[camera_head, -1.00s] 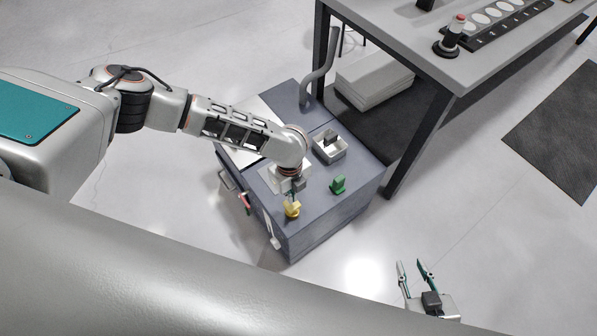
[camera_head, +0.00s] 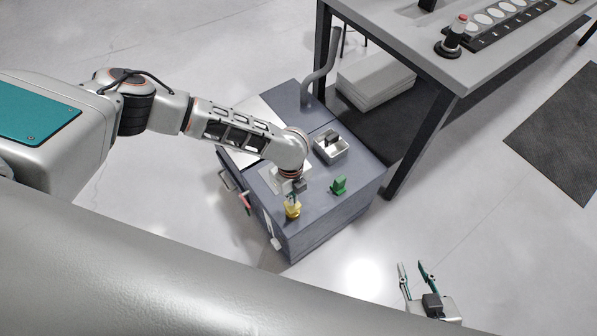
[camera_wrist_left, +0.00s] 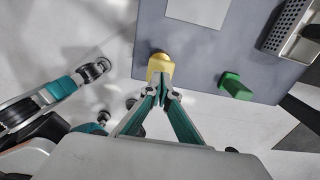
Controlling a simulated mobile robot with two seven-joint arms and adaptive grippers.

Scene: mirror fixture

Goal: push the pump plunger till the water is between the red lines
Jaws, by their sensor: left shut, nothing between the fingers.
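A yellow knob-like piece (camera_head: 292,211) stands near the front corner of the grey-blue cabinet top; it also shows in the left wrist view (camera_wrist_left: 160,64). My left gripper (camera_head: 294,197) is shut and empty. In the left wrist view its closed fingertips (camera_wrist_left: 160,90) overlap the yellow piece's near edge; I cannot tell whether they touch it. My right gripper (camera_head: 415,268) is open and empty over the floor at the lower right. I cannot make out a water level or a pair of red lines.
A green block (camera_head: 338,185) stands right of the yellow piece, also in the left wrist view (camera_wrist_left: 235,87). A metal tray (camera_head: 330,148) sits behind it. A small red item (camera_head: 245,201) is on the cabinet's left side. A grey table (camera_head: 478,75) stands behind right.

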